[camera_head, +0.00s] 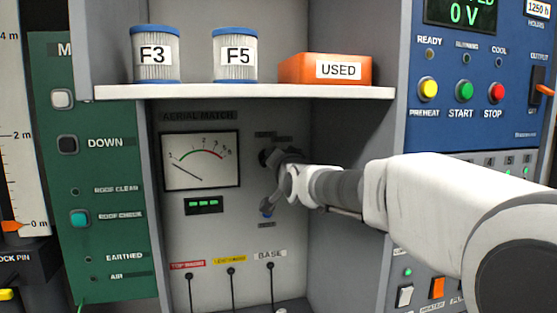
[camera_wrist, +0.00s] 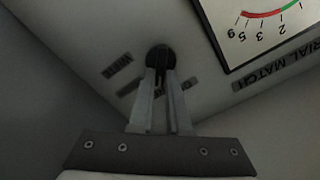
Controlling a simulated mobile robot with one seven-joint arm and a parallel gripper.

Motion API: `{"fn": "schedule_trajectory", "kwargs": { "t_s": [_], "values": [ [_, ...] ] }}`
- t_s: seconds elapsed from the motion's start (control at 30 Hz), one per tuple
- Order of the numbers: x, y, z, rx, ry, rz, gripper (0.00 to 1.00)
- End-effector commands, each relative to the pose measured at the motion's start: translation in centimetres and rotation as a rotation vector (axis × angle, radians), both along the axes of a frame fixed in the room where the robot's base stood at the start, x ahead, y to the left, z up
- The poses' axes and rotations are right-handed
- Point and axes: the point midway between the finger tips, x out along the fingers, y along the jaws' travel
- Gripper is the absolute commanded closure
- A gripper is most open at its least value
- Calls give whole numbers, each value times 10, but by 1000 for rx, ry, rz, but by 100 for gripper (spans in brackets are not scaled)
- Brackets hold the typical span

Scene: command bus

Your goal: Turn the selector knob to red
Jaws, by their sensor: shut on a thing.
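The dark round selector knob (camera_head: 265,158) sits on the grey "AERIAL MATCH" panel, right of the meter, inside the recess below the shelf. It also shows in the wrist view (camera_wrist: 159,54). My gripper (camera_head: 274,160) reaches in from the right, and its two narrow fingers (camera_wrist: 161,80) are shut on the knob. The fingers and arm hide much of the knob in the head view. Small labels beside the knob are too blurred to read, and I cannot tell which setting it points to.
The meter (camera_head: 200,160) is left of the knob. The shelf (camera_head: 245,92) above carries two filter cans (camera_head: 156,68) and an orange "USED" box (camera_head: 300,70). The recess's right wall (camera_head: 345,135) is close to my arm.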

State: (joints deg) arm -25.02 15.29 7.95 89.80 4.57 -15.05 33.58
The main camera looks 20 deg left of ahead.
Motion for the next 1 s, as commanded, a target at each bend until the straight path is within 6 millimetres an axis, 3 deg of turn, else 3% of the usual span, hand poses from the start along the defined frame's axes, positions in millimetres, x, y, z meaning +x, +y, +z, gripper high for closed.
{"fn": "schedule_trajectory", "kwargs": {
  "t_s": [0.23, 0.27, 0.4, 0.77, 1.0],
  "values": [
    [0, 0, 0, 0, 1, 1, 100],
    [0, 0, 0, -1, 0, 1, 82],
    [0, 0, 0, -1, 0, 1, 56],
    [-2, -1, 0, -1, -1, 0, 55],
    [-25, -16, -1, -1, -2, -1, 55]
  ]
}}
